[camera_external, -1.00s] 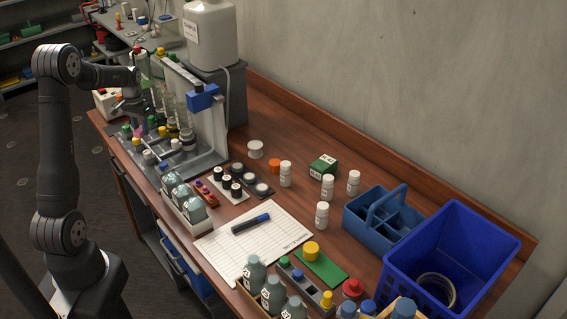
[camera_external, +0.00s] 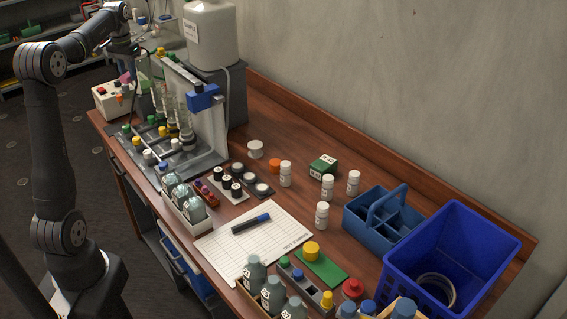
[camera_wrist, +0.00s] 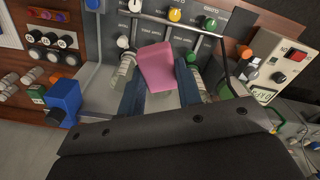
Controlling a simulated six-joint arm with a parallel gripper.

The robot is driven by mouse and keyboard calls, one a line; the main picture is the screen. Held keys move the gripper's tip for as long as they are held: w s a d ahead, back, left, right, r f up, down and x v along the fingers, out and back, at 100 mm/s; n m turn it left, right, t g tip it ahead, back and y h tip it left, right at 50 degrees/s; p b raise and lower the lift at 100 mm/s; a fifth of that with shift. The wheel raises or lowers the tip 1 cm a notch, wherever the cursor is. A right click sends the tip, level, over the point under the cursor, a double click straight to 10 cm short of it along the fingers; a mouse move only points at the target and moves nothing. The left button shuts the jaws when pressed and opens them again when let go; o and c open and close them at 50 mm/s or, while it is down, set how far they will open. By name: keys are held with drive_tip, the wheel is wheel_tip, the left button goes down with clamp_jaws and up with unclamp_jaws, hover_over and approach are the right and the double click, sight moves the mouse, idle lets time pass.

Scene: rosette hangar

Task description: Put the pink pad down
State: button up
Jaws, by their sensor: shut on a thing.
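The pink pad (camera_wrist: 157,67) is held between the two fingers of my gripper (camera_wrist: 161,92) in the wrist view. It is raised above the grey rack panel with coloured knobs. In the external view a small bit of the pink pad (camera_external: 126,77) shows below my gripper (camera_external: 124,66), near the white instrument box at the back left. The underside of the pad is hidden.
The grey rack (camera_external: 205,160) with upright glass tubes and coloured caps stands right of my gripper. A white instrument box (camera_external: 112,98) with a red switch is close by. A white jug (camera_external: 210,40) stands behind.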

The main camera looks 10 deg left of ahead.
wheel_tip(320, 180, up, 5)
drive_tip(key=shift+r, duration=0.1)
drive_tip(key=s+d+m, duration=0.3)
drive_tip(key=d+m, duration=0.3)
drive_tip(key=d, duration=1)
drive_tip(key=s+d+m, duration=0.3)
drive_tip(key=d+m, duration=0.2)
drive_tip(key=d, duration=1.1)
drive_tip(key=s+d+m, duration=1.3)
drive_tip(key=s+d, duration=1.2)
drive_tip(key=d, duration=0.1)
hover_over(289, 199)
wheel_tip(289, 199, down, 33)
drive_tip(key=shift+s+r, duration=0.1)
drive_tip(key=shift+f, duration=2.05)
